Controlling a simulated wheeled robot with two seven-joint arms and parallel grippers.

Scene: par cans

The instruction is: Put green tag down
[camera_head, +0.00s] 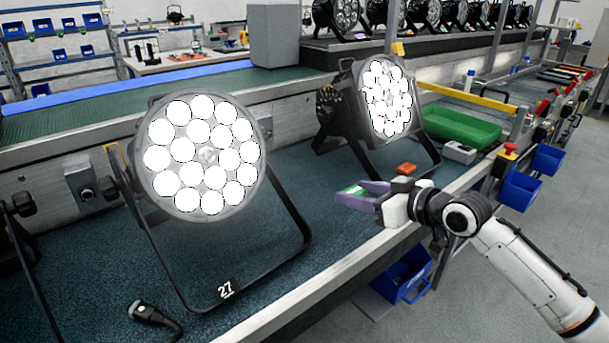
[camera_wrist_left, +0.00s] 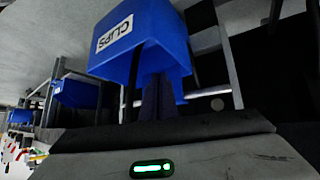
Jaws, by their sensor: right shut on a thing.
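My right gripper (camera_head: 362,197), with purple fingers, is over the front part of the workbench, near its front edge. It is shut on the green tag (camera_head: 352,190), of which a small green and white part shows between the fingers. The rest of the tag is hidden. My left gripper is outside the head view. In the left wrist view its dark fingers (camera_wrist_left: 158,98) show dimly against a blue bin; their gap is too dark to judge.
A lit par can (camera_head: 207,158) marked 27 stands left on the dark bench mat (camera_head: 330,240); another lit par can (camera_head: 385,100) stands behind the right gripper. A green tray (camera_head: 460,128) is at right. A blue bin labelled CLIPS (camera_wrist_left: 140,35) fills the left wrist view's top.

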